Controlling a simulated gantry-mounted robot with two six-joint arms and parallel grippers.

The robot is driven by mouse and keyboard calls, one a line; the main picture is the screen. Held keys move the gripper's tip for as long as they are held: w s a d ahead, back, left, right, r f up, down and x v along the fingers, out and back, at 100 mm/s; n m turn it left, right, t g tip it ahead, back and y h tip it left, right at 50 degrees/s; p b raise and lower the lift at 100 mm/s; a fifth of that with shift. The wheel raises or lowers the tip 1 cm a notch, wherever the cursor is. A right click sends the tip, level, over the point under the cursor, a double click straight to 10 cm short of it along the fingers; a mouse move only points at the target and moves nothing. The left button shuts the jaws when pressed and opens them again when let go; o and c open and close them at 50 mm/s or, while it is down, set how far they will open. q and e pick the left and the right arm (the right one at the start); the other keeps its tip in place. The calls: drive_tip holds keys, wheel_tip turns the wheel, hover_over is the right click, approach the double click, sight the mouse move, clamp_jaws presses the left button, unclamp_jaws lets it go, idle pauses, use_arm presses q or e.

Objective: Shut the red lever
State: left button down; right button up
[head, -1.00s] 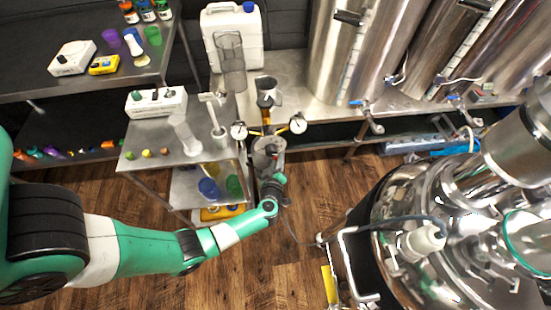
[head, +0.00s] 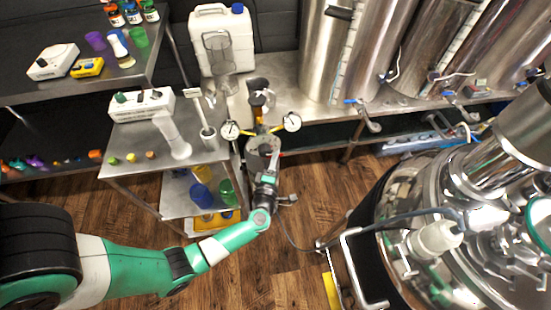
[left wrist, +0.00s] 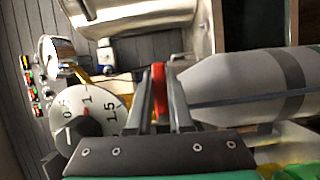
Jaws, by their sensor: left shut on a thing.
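The red lever (left wrist: 159,88) stands upright between the two fingers of my left gripper (left wrist: 163,95) in the left wrist view. The fingers are closed on it, and only a narrow red strip shows. In the head view my left gripper (head: 266,172) is at the lower front of the metal fitting (head: 262,145) that carries two round gauges. The lever is mostly hidden there by the gripper. One white gauge dial (left wrist: 88,118) shows left of the fingers in the left wrist view. My right gripper is in neither view.
A steel side table (head: 135,142) with a white device and small items stands left of the fitting. A large steel vessel (head: 400,200) is at the right. Tall steel tanks (head: 380,50) line the back bench. Wooden floor (head: 285,240) is open between table and vessel.

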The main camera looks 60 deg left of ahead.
use_arm(q)
drive_tip(key=shift+r+n, duration=0.15)
drive_tip(key=shift+n, duration=0.15)
drive_tip(key=c, duration=0.8)
unclamp_jaws()
drive_tip(key=p+v, duration=0.3)
drive_tip(key=v, duration=0.8)
drive_tip(key=shift+s+d+f, duration=0.2)
drive_tip(key=shift+s+d, duration=0.05)
